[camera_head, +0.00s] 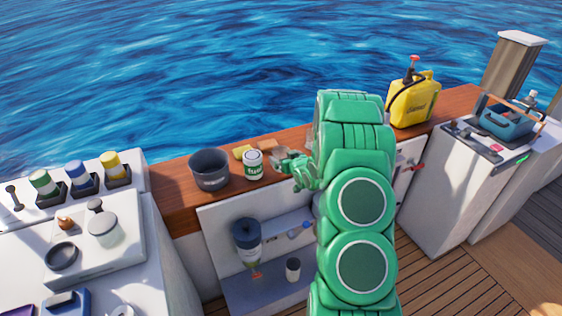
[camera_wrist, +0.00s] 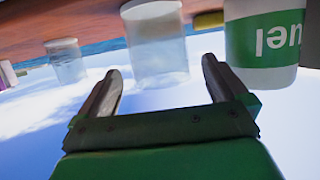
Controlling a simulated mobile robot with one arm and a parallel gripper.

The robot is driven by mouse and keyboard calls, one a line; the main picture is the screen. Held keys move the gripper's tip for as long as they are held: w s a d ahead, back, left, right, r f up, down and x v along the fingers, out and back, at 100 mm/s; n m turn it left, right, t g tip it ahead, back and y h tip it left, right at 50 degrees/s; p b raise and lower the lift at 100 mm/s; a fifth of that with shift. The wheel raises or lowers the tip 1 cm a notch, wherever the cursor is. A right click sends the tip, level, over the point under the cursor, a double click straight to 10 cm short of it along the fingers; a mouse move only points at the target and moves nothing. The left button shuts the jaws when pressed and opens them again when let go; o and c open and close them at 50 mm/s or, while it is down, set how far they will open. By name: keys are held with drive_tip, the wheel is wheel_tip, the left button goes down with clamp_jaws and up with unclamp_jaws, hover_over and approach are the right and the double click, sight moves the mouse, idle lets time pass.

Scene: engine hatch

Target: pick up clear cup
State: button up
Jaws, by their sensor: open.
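In the wrist view, which looks upside down, a clear cup (camera_wrist: 155,42) stands on the wooden ledge, just beyond and between my fingertips. My gripper (camera_wrist: 160,72) is open, with nothing between its fingers. A second clear cup (camera_wrist: 67,60) stands farther off to the left. In the head view my gripper (camera_head: 300,177) is at the ledge, right of the green and white can (camera_head: 254,165). A see-through shape (camera_head: 281,153) shows behind my gripper there, partly hidden; I cannot tell the two cups apart in that view.
A yellow jerrycan (camera_head: 412,100) stands beyond my arm.

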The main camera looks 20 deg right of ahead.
sight(278, 152)
drive_tip(key=shift+x, duration=2.05)
drive_tip(key=shift+f, duration=0.1)
drive_tip(key=shift+c, duration=0.3)
drive_tip(key=c, duration=0.9)
